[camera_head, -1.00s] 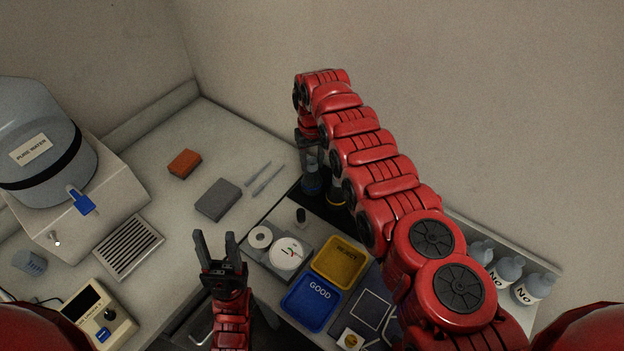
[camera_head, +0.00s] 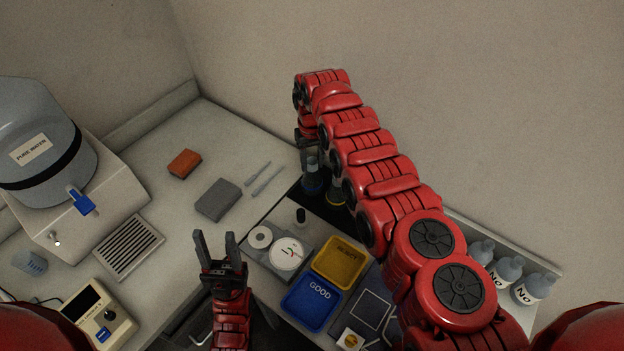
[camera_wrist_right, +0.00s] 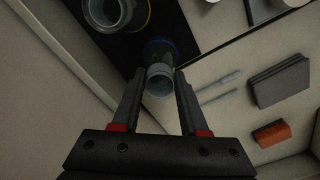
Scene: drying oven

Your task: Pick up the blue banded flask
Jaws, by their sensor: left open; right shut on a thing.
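The blue banded flask (camera_head: 312,184) stands on the dark mat at the back of the bench, partly hidden by my right arm. In the right wrist view the flask (camera_wrist_right: 160,78) shows its round mouth between the fingers and a blue band lower down. My right gripper (camera_head: 307,147) is shut on the flask's neck; its fingers (camera_wrist_right: 160,82) lie on either side of it in the wrist view. I cannot see a gap under the flask. My left gripper (camera_head: 215,240) is open and empty, pointing up over the bench, left of the balance.
A yellow-banded flask (camera_head: 335,196) stands close beside, and also shows in the wrist view (camera_wrist_right: 116,14). Bottles (camera_head: 508,268) line the right. Grey (camera_head: 218,199) and orange (camera_head: 184,163) blocks lie left.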

